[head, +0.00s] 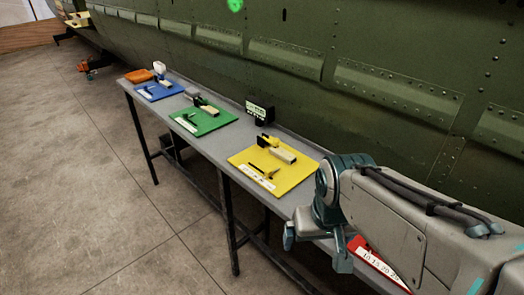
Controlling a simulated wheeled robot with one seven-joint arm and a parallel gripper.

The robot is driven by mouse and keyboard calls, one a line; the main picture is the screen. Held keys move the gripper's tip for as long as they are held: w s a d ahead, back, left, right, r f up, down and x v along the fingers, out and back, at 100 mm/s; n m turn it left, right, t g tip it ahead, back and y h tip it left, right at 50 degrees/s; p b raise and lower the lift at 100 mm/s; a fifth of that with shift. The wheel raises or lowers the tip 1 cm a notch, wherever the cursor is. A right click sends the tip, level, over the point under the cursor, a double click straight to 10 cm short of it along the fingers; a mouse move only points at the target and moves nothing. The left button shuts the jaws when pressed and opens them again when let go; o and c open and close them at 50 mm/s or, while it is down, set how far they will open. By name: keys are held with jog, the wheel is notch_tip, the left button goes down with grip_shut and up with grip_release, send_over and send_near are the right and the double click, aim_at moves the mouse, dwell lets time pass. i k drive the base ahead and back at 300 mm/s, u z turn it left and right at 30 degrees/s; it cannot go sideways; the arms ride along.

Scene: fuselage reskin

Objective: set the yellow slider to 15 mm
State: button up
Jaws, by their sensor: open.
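The yellow board (240,158) lies on the long grey bench in the head view. It carries a white scale strip (252,177), a thin dark pointer-like part (262,172), a pale block (283,155) and a small black-and-yellow part (267,141). The scale marks are too small to read, so I cannot tell the slider's setting. My gripper (317,250) is open and points down, right of and nearer than the yellow board. It is apart from the yellow board, and nothing shows between its fingers.
A red board (364,250) with a numbered scale (379,267) is partly hidden by my arm. Green (204,120), blue (159,91) and orange (138,76) boards lie farther along the bench (210,150). A dark display box (260,113) stands behind. The green fuselage (300,50) borders the bench.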

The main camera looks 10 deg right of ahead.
aim_at(267, 172)
jog(key=u, duration=0.95)
jog(key=i, duration=0.35)
jog(key=z, duration=0.9)
